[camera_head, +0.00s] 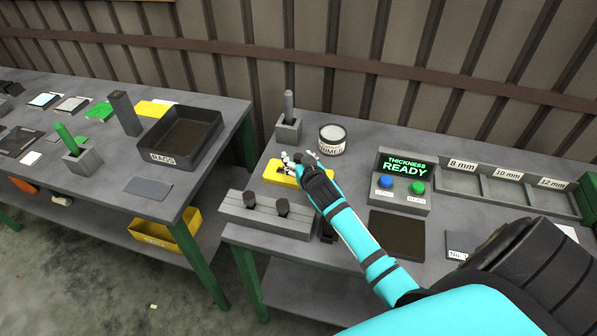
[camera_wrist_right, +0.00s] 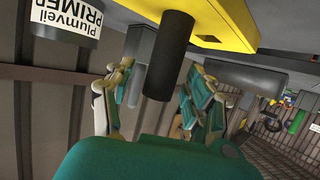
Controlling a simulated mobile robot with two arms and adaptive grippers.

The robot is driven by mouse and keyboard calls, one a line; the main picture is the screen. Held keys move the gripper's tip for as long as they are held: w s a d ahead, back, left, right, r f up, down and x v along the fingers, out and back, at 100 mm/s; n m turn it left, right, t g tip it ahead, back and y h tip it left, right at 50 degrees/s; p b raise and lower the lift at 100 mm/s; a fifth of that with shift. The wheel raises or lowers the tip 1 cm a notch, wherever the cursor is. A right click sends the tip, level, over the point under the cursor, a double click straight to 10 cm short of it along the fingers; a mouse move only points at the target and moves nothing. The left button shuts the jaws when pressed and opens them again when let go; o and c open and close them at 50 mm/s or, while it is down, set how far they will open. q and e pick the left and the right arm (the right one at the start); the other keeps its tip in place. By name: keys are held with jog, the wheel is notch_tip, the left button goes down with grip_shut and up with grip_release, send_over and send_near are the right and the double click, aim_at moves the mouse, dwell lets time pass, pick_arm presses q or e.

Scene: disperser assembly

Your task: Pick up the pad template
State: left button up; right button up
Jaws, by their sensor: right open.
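A yellow plate with a dark upright handle, which I take to be the pad template (camera_head: 274,176), lies on the right-hand table. My right gripper (camera_head: 302,160) is over it in the head view and hides part of it. In the right wrist view the yellow plate (camera_wrist_right: 238,24) is at the top, with its black cylindrical handle (camera_wrist_right: 168,60) between the two sets of fingers. The right gripper (camera_wrist_right: 157,78) is open, with fingers on both sides of the handle. I cannot tell whether they touch it. My left gripper is out of view.
A primer tin (camera_head: 332,139) and a grey holder with a peg (camera_head: 288,127) stand behind the plate. A grey block with two dark knobs (camera_head: 262,220) is in front. The button panel (camera_head: 404,190) is to the right. The rags tray (camera_head: 213,128) is on the left table.

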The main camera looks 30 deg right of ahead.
grip_shut()
dwell(0.3)
jog(key=shift+r, duration=0.15)
